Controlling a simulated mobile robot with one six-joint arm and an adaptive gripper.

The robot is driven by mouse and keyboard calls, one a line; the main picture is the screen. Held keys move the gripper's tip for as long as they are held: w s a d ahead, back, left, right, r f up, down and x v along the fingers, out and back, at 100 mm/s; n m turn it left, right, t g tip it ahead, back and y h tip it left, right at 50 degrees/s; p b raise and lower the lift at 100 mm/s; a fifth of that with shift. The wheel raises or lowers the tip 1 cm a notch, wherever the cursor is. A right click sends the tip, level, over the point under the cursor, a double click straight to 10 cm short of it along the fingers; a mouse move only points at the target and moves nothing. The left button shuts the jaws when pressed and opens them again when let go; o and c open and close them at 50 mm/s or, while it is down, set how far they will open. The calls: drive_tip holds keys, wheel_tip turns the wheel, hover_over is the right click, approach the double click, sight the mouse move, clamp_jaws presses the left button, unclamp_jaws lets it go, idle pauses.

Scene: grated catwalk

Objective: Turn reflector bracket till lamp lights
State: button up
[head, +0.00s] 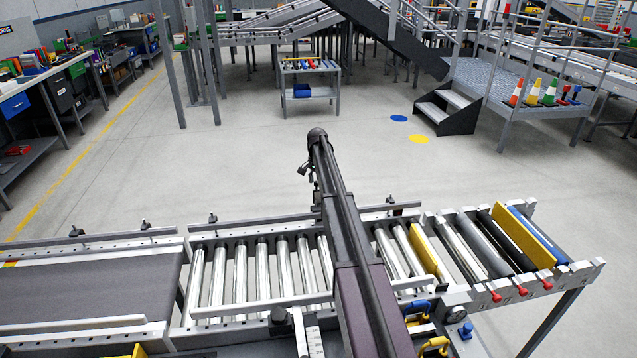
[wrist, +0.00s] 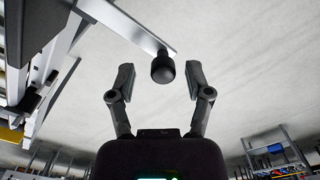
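In the wrist view, my gripper (wrist: 160,80) is open. A black rounded knob (wrist: 162,68) shows between its two fingers, with a visible gap on each side. I cannot tell how far beyond the fingertips it lies. The knob is at the end of a flat, pale metal bracket (wrist: 125,27) that runs to the upper left. In the head view, my arm reaches over the roller conveyor (head: 240,275) and hides most of its own end, so the gripper is not clear there. No lit lamp can be made out, and the reflector face cannot be identified.
Small black-knobbed clamps (head: 213,218) stand along the conveyor's far rail. A dark belt (head: 90,295) lies left, and yellow and blue bars (head: 530,235) lie on the right rollers. Beyond the conveyor is open floor (head: 250,170), with a small cart (head: 308,90) farther off.

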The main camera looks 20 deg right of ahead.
drive_tip(key=c, duration=0.3)
drive_tip(key=shift+a+r+p, duration=0.15)
drive_tip(key=shift+r+p, duration=0.05)
drive_tip(key=shift+p, duration=0.1)
clamp_jaws()
drive_tip(key=shift+a+r+n+p, duration=0.3)
drive_tip(key=shift+n+p, duration=0.1)
drive_tip(key=shift+n, duration=0.4)
drive_tip(key=shift+s+a+r+n+h, duration=0.2)
drive_tip(key=shift+n+h, duration=0.1)
drive_tip(key=shift+n, duration=0.1)
drive_tip(key=s+a+r+n+h, duration=0.1)
drive_tip(key=a+n, duration=0.3)
drive_tip(key=n, duration=0.6)
drive_tip(key=s+a+r+n+t+h+p, duration=0.1)
drive_tip(key=a+r+n+h, duration=0.2)
drive_tip(key=n, duration=0.7)
drive_tip(key=s+a+r+n+t+h, duration=0.1)
drive_tip(key=a+r+n+h, duration=0.1)
drive_tip(key=a+n, duration=0.4)
drive_tip(key=n+h, duration=0.1)
drive_tip(key=n, duration=0.3)
drive_tip(key=shift+s+r+h, duration=0.2)
drive_tip(key=shift+s+h, duration=0.05)
drive_tip(key=shift+h, duration=0.15)
